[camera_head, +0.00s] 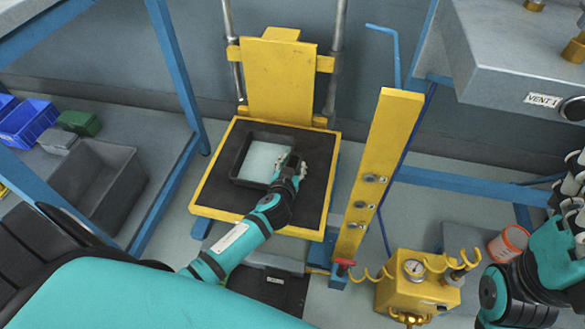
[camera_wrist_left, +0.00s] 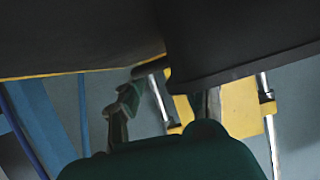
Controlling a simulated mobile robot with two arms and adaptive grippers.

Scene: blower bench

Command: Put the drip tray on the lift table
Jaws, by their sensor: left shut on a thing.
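The drip tray (camera_head: 240,170), dark-walled with a pale inside, is over the black top of the yellow-edged lift table (camera_head: 216,196). I cannot tell whether it rests flat or is held slightly above. My left gripper (camera_head: 291,168) is shut on the tray's right wall. In the left wrist view the tray (camera_wrist_left: 245,50) is a dark shape at upper right, beside a gripper finger; the table top (camera_wrist_left: 70,40) is at upper left. My right gripper (camera_head: 572,192) is at the right edge, partly cut off, and its jaws are unclear.
A yellow post (camera_head: 375,170) with knobs stands right of the table. A yellow gauge box (camera_head: 412,290) and an orange tub (camera_head: 508,243) are on the floor. A grey bin (camera_head: 100,185) and blue bins (camera_head: 30,122) are on the left shelf. A grey bench (camera_head: 500,60) is at upper right.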

